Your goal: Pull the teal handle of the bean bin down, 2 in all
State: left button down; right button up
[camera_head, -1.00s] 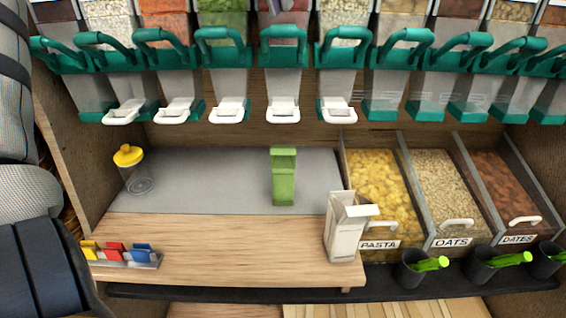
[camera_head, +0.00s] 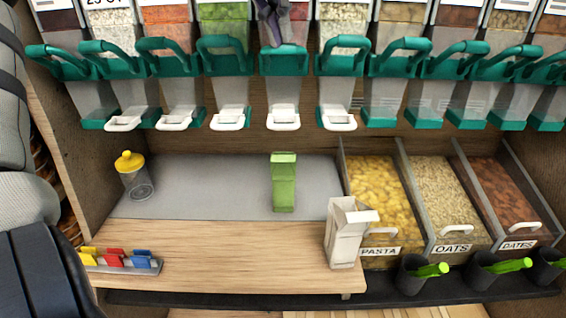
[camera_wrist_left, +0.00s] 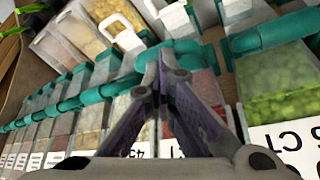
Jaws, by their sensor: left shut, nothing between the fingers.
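My left gripper (camera_head: 272,22) is shut and empty at the top of the head view. It is in front of the bin with dark red contents, just above that bin's teal handle (camera_head: 284,60). I cannot tell whether the fingertips touch the handle. In the left wrist view the closed dark fingers (camera_wrist_left: 154,75) point at the row of teal handles, and a bin of green contents (camera_wrist_left: 275,82) is to their right. A white spout tray (camera_head: 283,117) is below the handle. My right gripper is not in view.
Neighbouring bins with teal handles (camera_head: 222,52) crowd both sides. Below, a green container (camera_head: 284,182), a white carton (camera_head: 345,232) and a yellow-lidded jar (camera_head: 134,175) stand on the counter. Open bins of pasta (camera_head: 375,200), oats and dates are at right. The grey counter area is mostly clear.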

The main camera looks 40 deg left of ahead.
aim_at(281, 46)
pick_arm(q)
jog(key=shift+s+f, duration=0.1)
jog(key=shift+f, duration=1.1)
jog(key=shift+w+f, duration=0.2)
jog(key=shift+f, duration=0.35)
jog(key=shift+a, duration=0.1)
jog(key=shift+r, duration=0.1)
jog(key=shift+w+a+r, duration=0.1)
jog(key=shift+r, duration=1.5)
jog(key=shift+w+a+r, duration=0.1)
jog(key=shift+r, duration=1.5)
jog(key=s+d+r, duration=0.2)
jog(key=s+r, duration=0.1)
jog(key=r, duration=0.2)
jog(key=shift+d, duration=0.35)
